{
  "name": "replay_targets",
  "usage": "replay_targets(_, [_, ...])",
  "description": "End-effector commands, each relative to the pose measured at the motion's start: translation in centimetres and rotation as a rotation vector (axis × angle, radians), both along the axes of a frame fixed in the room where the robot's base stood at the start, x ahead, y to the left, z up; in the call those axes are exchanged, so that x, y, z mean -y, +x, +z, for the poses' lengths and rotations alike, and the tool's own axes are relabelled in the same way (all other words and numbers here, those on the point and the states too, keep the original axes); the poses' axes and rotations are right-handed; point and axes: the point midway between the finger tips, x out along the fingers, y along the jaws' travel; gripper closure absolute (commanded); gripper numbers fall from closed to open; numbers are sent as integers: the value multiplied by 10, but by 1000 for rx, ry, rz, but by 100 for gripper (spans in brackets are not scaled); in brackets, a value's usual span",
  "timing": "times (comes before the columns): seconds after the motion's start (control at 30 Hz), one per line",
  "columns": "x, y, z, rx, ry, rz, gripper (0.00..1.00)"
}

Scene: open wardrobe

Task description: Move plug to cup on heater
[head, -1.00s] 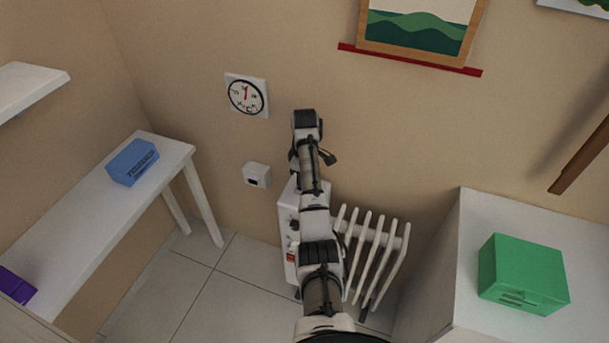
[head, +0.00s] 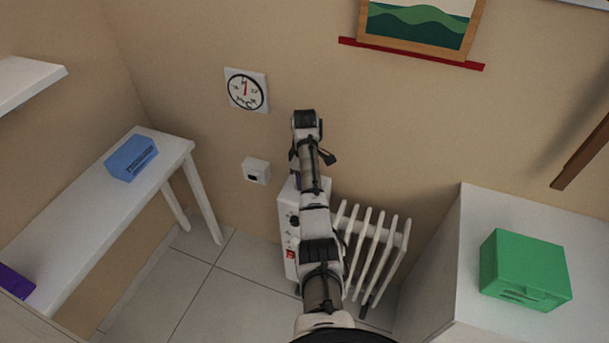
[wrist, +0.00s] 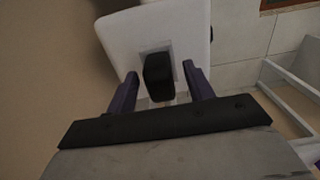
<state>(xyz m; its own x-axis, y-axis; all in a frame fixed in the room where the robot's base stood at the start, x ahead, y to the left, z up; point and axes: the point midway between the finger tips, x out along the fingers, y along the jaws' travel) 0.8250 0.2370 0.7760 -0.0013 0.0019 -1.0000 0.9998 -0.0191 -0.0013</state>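The black plug (wrist: 158,76) is in the wrist view, upright between the two purple fingers of my gripper (wrist: 160,72). A gap shows on each side of it, so the fingers are open around it. The plug is at a square grey recess, seemingly the cup (wrist: 153,47), in a white top that looks like the heater's. I cannot tell how deep the plug sits. In the head view the white heater (head: 374,237) stands by the wall, partly behind my arm.
A white wall socket (head: 257,171) is left of my arm, below a clock (head: 246,90). A white table (head: 85,220) with a blue box (head: 132,158) is at left. A green box (head: 524,271) stands on a white cabinet (head: 470,235) at right. Floor between is clear.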

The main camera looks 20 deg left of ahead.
Motion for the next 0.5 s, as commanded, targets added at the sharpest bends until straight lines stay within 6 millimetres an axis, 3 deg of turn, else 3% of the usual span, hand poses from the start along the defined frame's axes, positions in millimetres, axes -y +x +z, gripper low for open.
replay_targets(0.27, [0,1,3,2,1,0,48])
replay_targets(0.5, [0,2,40,7,2,0,48])
